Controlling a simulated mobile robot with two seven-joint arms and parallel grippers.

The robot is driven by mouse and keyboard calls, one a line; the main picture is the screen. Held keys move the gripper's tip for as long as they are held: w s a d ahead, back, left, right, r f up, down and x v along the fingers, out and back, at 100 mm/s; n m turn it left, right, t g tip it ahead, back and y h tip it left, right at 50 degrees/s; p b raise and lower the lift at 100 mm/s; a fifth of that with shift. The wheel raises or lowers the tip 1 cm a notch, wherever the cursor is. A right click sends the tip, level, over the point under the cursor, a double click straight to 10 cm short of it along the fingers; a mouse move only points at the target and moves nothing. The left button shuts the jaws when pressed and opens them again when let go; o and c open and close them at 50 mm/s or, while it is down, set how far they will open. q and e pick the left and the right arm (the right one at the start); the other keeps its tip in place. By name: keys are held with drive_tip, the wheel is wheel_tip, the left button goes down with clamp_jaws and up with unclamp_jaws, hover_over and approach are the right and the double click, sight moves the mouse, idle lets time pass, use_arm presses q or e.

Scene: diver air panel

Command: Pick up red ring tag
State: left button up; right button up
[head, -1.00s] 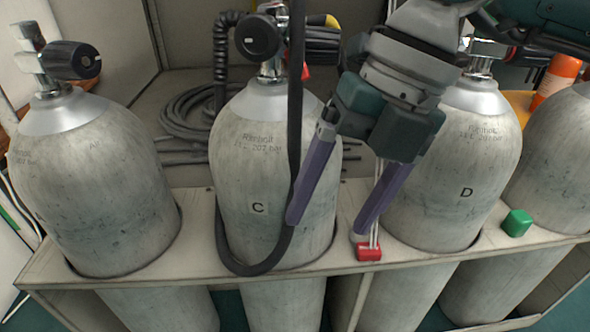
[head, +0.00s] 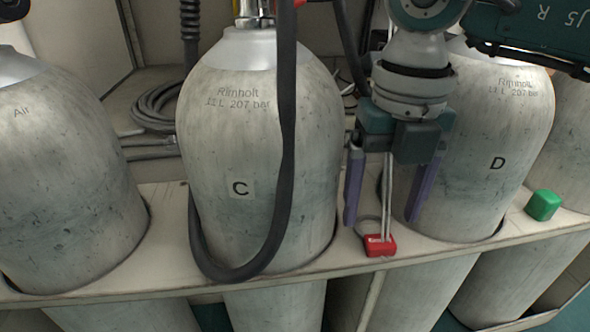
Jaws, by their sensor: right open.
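The red tag (head: 380,246) lies on the pale rack shelf between cylinders C and D, near the front edge. A thin grey ring (head: 367,228) shows just behind it. My right gripper (head: 382,220) points down with its two purple fingers apart, one on each side of the space above the tag. It is open and holds nothing; the tag's front part shows below the fingertips. Thin pale strands run upright between the fingers down to the tag; I cannot tell what they belong to. My left gripper is not in view.
Cylinder C (head: 241,130) with a black hose (head: 285,130) looping down its front stands left of my gripper. Cylinder D (head: 490,130) stands close on the right. A green block (head: 543,205) sits on the shelf (head: 340,262) further right. Room between the cylinders is narrow.

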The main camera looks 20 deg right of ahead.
sight(378, 234)
wheel_tip(378, 234, down, 4)
drive_tip(key=shift+s+d+r+b, duration=0.1)
drive_tip(key=shift+d+b, duration=0.05)
drive_tip(key=shift+b, duration=0.85)
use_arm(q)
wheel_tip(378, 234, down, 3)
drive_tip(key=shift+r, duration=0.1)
use_arm(e)
drive_tip(key=shift+r, duration=0.1)
drive_tip(key=shift+c, duration=0.6)
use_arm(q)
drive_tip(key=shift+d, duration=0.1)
use_arm(e)
clamp_jaws()
